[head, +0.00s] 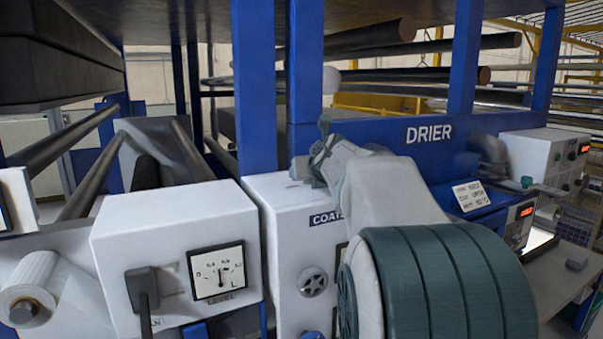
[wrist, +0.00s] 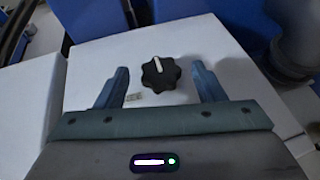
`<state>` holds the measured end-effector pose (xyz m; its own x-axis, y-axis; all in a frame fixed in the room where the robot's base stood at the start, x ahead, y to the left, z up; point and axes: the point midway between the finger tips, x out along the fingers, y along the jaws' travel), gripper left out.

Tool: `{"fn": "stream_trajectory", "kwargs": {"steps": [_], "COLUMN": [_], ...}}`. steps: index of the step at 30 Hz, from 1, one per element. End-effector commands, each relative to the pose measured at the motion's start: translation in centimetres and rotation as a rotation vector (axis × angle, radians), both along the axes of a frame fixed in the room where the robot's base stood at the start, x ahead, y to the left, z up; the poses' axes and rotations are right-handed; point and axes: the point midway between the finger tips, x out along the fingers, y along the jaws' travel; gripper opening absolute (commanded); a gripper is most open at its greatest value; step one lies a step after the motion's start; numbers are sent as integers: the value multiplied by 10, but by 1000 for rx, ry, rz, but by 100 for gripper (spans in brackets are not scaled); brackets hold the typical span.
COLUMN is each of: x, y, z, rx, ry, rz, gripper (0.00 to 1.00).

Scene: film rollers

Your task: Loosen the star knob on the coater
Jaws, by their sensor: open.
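The black star knob (wrist: 160,75) shows in the wrist view on a white face, with a white pointer line on its top. My gripper (wrist: 160,68) is open, with one blue-grey finger on each side of the knob and a clear gap on both sides. In the head view my gripper (head: 318,165) is over the top of the white coater cabinet (head: 287,225), whose label is partly covered by my arm. I cannot make out the star knob in the head view. Whether the fingertips are level with the knob is unclear.
A white box with a level gauge (head: 217,271) stands left of the coater. A blue upright (head: 255,90) rises close behind my gripper. The drier (head: 428,134) and a grey control box (head: 545,157) are to the right.

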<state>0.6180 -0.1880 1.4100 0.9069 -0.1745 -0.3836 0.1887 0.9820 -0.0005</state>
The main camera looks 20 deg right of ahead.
Motion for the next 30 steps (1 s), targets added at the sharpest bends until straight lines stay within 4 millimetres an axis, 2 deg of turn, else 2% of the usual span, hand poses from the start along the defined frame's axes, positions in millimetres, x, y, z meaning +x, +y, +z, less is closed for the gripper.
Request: {"fn": "stream_trajectory", "kwargs": {"steps": [11,14,16,17,18,19,22,30], "x": [5,5,5,5,5,5,6,6], "y": [-2,-2,-2,-2,-2,17,5,0], "z": [-2,-2,-2,-2,-2,-1,-3,-4], "rx": [0,0,0,0,0,-3,1,1], "ry": [-1,-1,-1,-1,-1,-2,0,-2], "rz": [-2,-2,-2,-2,-2,7,4,44], "gripper": [63,40,21,18,18,18,18,18]}}
